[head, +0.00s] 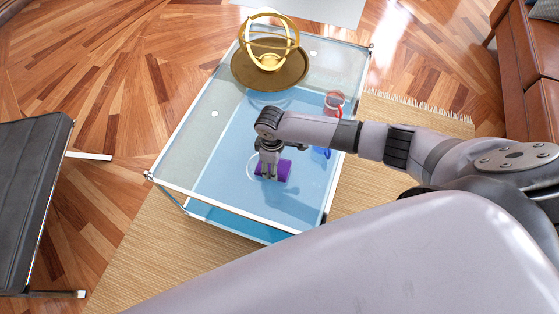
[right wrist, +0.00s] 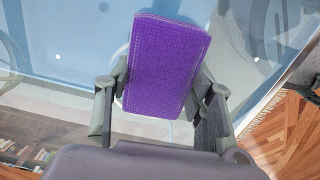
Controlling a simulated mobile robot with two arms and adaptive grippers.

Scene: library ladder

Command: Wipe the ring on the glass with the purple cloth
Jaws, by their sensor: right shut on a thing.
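The purple cloth (head: 285,171) is a small folded pad low over the near part of the glass table top. My right gripper (head: 269,174) points down and is shut on it. In the right wrist view the cloth (right wrist: 168,65) sits between the two fingers. A faint whitish ring (head: 249,172) shows on the glass around and left of the cloth; the gripper and cloth hide part of it. I cannot tell whether the cloth touches the glass. My left gripper is not in view.
The glass table (head: 205,135) has a metal frame. A round brown tray (head: 242,76) with a golden ring ornament (head: 268,60) stands at its far end. A reddish glass cup (head: 334,99) and a blue object (head: 323,152) are to the right. A black seat (head: 32,190) is left.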

